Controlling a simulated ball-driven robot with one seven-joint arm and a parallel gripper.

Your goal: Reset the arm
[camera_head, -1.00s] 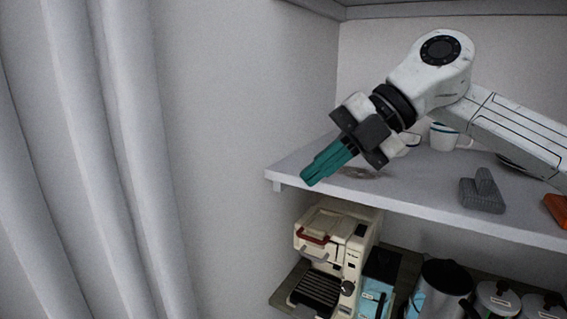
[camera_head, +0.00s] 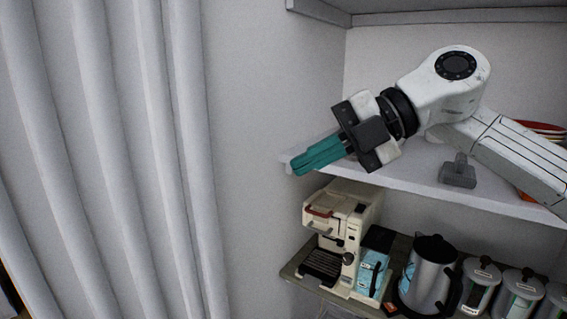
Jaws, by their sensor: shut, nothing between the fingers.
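My gripper (camera_head: 318,155) shows in the head view with its teal fingers closed together and nothing between them. It points to the lower left, in front of the left end of the white upper shelf (camera_head: 405,178). My white arm comes in from the right edge and bends at a rounded joint above the shelf. It hides part of the shelf and what stands behind it.
Below stand a coffee machine (camera_head: 338,232), a blue-and-black box (camera_head: 374,262), a metal kettle (camera_head: 430,275) and several lidded jars (camera_head: 480,280). A pale curtain (camera_head: 110,150) hangs at left.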

